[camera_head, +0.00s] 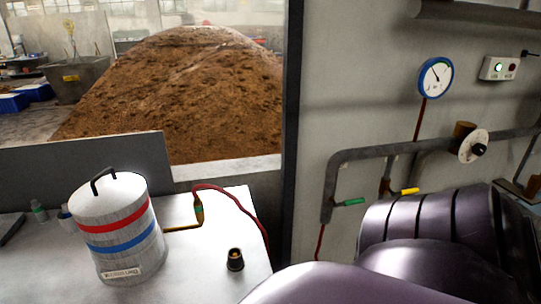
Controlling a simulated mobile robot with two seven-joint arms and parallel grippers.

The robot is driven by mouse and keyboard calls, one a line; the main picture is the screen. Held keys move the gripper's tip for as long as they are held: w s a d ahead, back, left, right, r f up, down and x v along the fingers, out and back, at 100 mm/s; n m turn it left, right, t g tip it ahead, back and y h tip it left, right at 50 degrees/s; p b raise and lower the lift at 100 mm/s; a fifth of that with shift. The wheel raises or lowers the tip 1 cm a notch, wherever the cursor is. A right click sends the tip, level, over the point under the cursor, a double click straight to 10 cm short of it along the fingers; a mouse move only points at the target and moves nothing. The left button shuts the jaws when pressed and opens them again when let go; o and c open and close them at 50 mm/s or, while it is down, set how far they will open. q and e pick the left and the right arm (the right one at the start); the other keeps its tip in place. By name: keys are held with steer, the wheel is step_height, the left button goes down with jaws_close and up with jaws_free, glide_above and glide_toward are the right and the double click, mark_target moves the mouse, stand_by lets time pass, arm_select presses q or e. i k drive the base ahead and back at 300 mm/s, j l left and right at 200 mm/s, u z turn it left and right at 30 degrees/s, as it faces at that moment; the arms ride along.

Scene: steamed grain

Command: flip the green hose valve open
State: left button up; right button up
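A green lever handle (350,202) sticks out to the right from the lower end of the grey wall pipe (329,190); a thin red hose (320,240) hangs below it. A small greenish fitting (199,210) sits between a red hose (235,197) and a yellow-brown tube (183,228) beside the metal canister. Which of the two is the hose valve I cannot tell for sure, nor whether it is open. Neither of my grippers is in view; only dark purple links of my own arm show at the lower right.
A silver canister (125,262) with red and blue bands and a black knob (235,260) stand on the metal table (190,285). A yellow lever (409,191), gauge (436,77), round dial (473,146) and switch box (499,69) are on the wall. Brown grain (190,95) heaps behind.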

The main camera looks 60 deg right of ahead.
mark_target(347, 203)
steer(key=z, duration=2.45)
